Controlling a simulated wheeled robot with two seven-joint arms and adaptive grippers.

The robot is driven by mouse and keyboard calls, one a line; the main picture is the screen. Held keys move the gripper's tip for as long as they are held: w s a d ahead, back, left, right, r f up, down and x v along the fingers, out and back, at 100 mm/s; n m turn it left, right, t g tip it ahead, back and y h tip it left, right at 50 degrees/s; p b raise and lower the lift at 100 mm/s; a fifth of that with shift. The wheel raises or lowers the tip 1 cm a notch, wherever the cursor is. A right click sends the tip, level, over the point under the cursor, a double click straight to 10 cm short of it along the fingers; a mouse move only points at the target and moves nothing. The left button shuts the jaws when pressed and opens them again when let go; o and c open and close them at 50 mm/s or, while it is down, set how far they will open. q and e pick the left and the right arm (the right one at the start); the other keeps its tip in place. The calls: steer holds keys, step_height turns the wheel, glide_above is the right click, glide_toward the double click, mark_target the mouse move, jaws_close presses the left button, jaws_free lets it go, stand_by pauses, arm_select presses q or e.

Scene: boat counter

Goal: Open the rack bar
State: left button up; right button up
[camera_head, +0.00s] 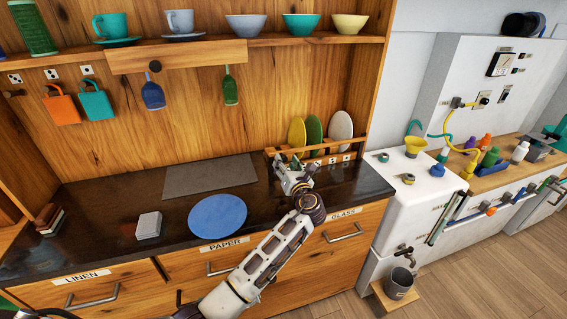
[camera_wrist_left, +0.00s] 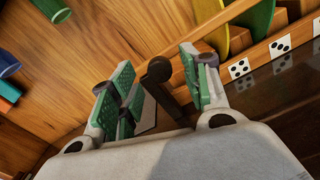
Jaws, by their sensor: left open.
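The wooden rack bar (camera_head: 325,146) runs across the front of several upright plates in the rack at the back right of the counter. In the left wrist view the bar (camera_wrist_left: 222,20) slants down to a dark knob (camera_wrist_left: 157,70) at its near end. My left gripper (camera_head: 290,164) is at the rack's left end. Its green-padded fingers (camera_wrist_left: 158,88) are apart, with the dark knob between them in the picture; I cannot tell whether they touch it. The gripper partly hides the bar's left end in the head view. My right gripper is not in view.
A blue round plate (camera_head: 217,216), a grey mat (camera_head: 210,176) and a pale block (camera_head: 149,225) lie on the dark counter. A shelf with cups and bowls (camera_head: 246,26) hangs above. A white unit (camera_head: 410,180) stands right of the counter.

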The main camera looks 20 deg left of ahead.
mark_target(284, 160)
arm_select(q)
steer(key=shift+b+x, duration=0.7)
steer(key=shift+x, duration=0.5)
steer(key=shift+w+a+f, duration=0.1)
steer(key=shift+w+a, duration=0.2)
steer(key=shift+w, duration=0.1)
steer(key=shift+c, duration=1)
jaws_close()
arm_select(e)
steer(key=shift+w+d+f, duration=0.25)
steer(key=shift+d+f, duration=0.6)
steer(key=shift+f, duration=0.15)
